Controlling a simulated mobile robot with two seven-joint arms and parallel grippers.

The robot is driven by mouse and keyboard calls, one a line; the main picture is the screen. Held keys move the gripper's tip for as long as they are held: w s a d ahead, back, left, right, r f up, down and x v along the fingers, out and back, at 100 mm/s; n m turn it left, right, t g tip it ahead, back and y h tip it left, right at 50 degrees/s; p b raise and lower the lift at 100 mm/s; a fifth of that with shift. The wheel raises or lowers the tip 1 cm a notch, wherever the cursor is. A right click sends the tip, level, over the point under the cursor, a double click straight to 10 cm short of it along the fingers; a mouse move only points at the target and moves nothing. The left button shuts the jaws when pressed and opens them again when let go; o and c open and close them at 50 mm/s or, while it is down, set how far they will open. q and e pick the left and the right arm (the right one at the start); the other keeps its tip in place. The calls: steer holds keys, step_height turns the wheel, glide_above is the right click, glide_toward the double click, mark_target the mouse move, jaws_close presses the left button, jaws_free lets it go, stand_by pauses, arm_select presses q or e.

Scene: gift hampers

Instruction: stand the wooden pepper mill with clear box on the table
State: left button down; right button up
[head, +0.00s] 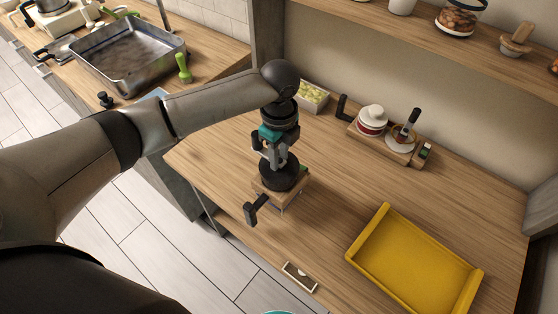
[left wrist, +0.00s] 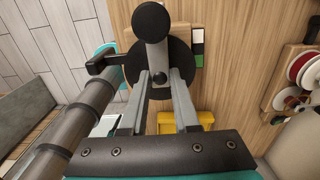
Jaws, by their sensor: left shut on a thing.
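The wooden pepper mill (head: 268,187) has a black disc on top, a black crank handle at the side and a clear box partly visible under the wood. It looks upright, at the front left of the wooden table (head: 345,185). My left gripper (head: 277,165) is above the mill, pointing down, and is shut on its top. In the left wrist view the fingers meet at the mill's black top (left wrist: 160,63), with a round black knob beyond. I cannot tell whether the mill's bottom touches the table. My right gripper is not in view.
A yellow tray (head: 385,214) lies at the table's front right. At the back stand a box of green items (head: 312,94) and a wooden stand with jars (head: 392,148). The table's middle is clear. A counter with a metal pan (head: 130,62) is at upper left.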

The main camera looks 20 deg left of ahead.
arm_select(q)
steer(key=shift+f, duration=1.35)
steer(key=c, duration=0.7)
jaws_free()
steer(key=shift+o, duration=0.2)
step_height(320, 180, up, 12)
